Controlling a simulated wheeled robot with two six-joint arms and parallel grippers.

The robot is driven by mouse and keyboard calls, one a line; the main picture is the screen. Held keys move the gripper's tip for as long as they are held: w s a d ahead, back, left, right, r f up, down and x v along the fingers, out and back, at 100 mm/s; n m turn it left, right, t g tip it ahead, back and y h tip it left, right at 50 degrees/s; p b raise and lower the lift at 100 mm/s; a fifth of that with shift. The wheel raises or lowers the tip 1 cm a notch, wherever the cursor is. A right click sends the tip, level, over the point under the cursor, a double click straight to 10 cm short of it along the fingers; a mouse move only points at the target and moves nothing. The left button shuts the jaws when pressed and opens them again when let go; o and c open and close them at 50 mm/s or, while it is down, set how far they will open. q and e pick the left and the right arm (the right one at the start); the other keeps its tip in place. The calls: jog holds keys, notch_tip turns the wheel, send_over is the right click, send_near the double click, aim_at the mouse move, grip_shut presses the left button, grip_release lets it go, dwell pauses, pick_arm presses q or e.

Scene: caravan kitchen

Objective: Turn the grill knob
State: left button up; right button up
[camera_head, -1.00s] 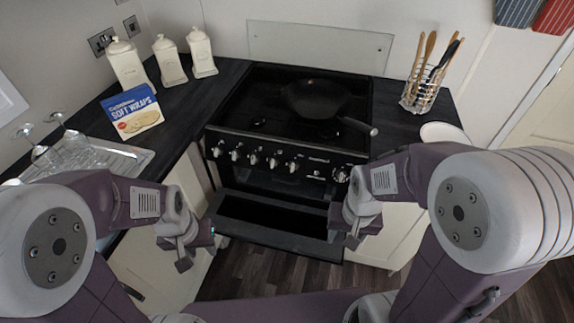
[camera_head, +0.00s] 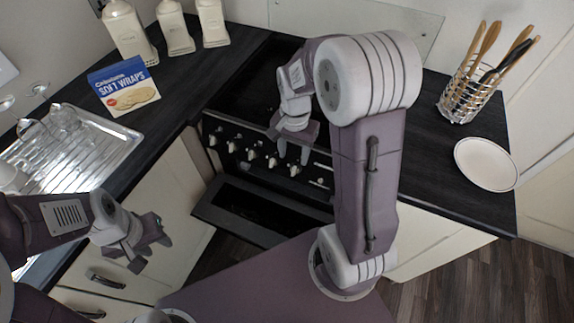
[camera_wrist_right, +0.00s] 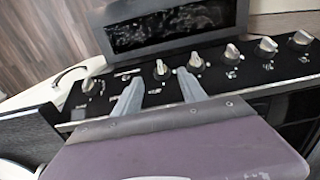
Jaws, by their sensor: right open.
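A row of several pale control knobs (camera_head: 250,155) runs along the black front panel of the cooker. I cannot tell from markings which one is the grill knob. My right gripper (camera_head: 293,152) hangs open and empty over the panel's right half. In the right wrist view, the fingertips of the right gripper (camera_wrist_right: 159,78) point at the panel. One knob (camera_wrist_right: 161,68) shows between and just beyond them; a neighbouring knob (camera_wrist_right: 195,60) shows beside the right fingertip. Contact cannot be told. My left gripper (camera_head: 150,245) is away from the cooker, before the left cupboards; its jaws are unclear.
A dark open compartment (camera_head: 262,212) lies below the panel. My right arm hides much of the hob. A utensil rack (camera_head: 468,98) and white plate (camera_head: 486,164) stand on the right worktop. A wraps box (camera_head: 124,88) and draining board (camera_head: 110,140) are at left.

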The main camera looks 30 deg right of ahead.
aim_at(293, 170)
notch_tip(293, 170, down, 8)
jog(key=shift+d+b, duration=0.1)
jog(key=shift+b, duration=0.6)
jog(key=shift+f, duration=0.55)
jog(key=shift+c, duration=0.6)
grip_shut()
